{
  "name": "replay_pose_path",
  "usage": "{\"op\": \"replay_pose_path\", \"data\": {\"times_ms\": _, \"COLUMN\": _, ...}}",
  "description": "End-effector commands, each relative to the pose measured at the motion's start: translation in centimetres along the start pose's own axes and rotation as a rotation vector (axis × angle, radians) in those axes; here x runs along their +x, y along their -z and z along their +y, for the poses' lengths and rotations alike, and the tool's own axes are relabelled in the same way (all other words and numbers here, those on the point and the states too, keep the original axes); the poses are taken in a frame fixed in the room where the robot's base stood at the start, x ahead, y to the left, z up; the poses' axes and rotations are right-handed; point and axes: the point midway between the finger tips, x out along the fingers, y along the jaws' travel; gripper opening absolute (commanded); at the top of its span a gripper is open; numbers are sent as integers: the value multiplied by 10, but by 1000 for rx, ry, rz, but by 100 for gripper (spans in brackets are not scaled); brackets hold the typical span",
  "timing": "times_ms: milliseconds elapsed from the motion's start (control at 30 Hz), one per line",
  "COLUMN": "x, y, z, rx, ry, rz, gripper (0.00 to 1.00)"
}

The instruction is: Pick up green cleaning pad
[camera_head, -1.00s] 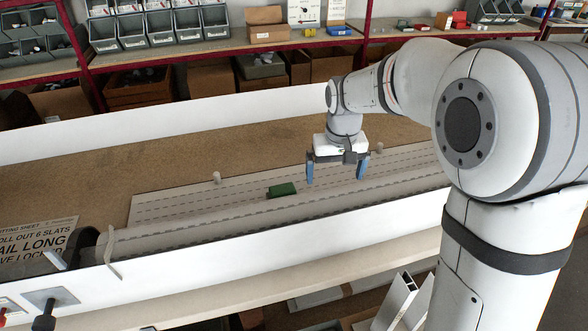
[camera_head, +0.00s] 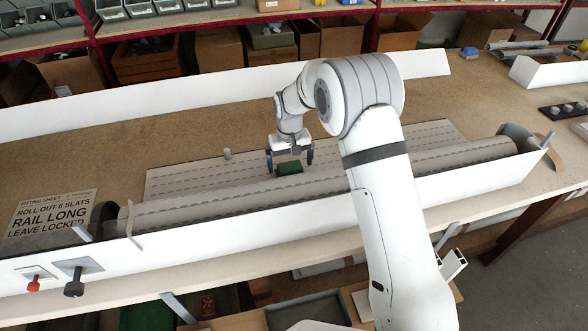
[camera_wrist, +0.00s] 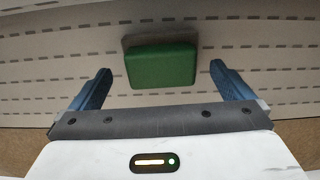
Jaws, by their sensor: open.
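The green cleaning pad (camera_head: 289,168) lies on the grey slatted shutter sheet (camera_head: 190,181) on the workbench. In the wrist view the pad (camera_wrist: 161,65) is a green block with a grey-brown layer along its far side. My gripper (camera_head: 290,160) is open and empty, with its two blue fingers on either side of the pad's line. In the wrist view the fingers of my gripper (camera_wrist: 161,85) point at the pad, which sits between and slightly beyond the tips. I cannot tell the exact height of the tips above the sheet.
A small pale peg (camera_head: 227,154) stands at the sheet's back edge. A rolled part of the shutter (camera_head: 250,203) runs along the front, behind a white front rail (camera_head: 225,239). A fitting sheet (camera_head: 52,212) lies at left. Red and black knobs (camera_head: 74,283) stick out in front.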

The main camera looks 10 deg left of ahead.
Motion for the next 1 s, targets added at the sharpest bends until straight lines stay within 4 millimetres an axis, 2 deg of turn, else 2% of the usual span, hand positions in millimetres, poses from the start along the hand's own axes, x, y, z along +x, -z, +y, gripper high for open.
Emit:
{"op": "replay_pose_path", "data": {"times_ms": 200, "x": 21, "y": 0, "z": 0, "rx": 0, "ry": 0, "rz": 1, "gripper": 100}}
{"op": "replay_pose_path", "data": {"times_ms": 433, "x": 23, "y": 0, "z": -1, "rx": -1, "ry": 0, "rz": 1, "gripper": 100}}
{"op": "replay_pose_path", "data": {"times_ms": 900, "x": 23, "y": 0, "z": -1, "rx": -1, "ry": 0, "rz": 1, "gripper": 62}}
{"op": "replay_pose_path", "data": {"times_ms": 1000, "x": 22, "y": 0, "z": -1, "rx": -2, "ry": 0, "rz": 2, "gripper": 58}}
